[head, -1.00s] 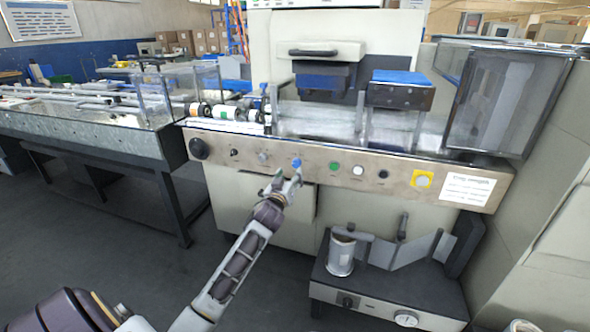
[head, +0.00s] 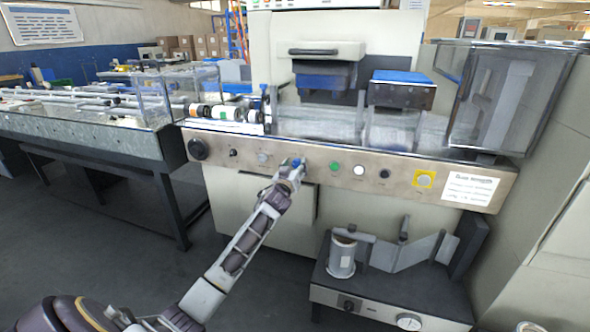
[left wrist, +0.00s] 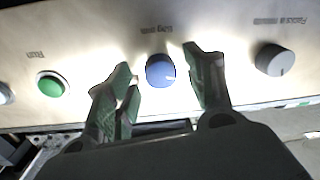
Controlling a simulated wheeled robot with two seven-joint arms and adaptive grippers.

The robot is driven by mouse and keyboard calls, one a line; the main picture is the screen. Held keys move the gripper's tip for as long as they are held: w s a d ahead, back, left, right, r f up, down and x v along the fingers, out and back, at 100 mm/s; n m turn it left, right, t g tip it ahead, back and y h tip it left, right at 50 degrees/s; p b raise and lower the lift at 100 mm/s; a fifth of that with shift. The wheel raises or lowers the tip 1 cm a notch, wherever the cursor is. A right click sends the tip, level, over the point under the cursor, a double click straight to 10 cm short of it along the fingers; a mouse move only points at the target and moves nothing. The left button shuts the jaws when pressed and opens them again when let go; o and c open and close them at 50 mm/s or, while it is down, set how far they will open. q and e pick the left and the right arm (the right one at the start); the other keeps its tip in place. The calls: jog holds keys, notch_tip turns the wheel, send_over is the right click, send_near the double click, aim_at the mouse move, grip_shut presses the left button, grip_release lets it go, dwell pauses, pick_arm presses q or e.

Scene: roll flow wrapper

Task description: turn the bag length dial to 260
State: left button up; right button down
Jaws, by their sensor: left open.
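The blue bag length dial (head: 298,162) sits on the beige control panel (head: 255,147), partly hidden behind my left gripper in the head view. My right gripper is out of view.
A green button (head: 334,167), a white button (head: 359,170) and a black knob (head: 385,174) line the panel to the right, and a grey knob (head: 263,158) is to the left. A paper notice (head: 470,189) hangs at the right. A dark bench unit (head: 390,285) stands below.

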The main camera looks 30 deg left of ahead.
pick_arm(q)
jog(key=shift+w, duration=0.25)
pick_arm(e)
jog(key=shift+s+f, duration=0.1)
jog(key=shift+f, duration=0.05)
pick_arm(q)
jog(key=c, duration=1)
jog(key=shift+c, duration=0.2)
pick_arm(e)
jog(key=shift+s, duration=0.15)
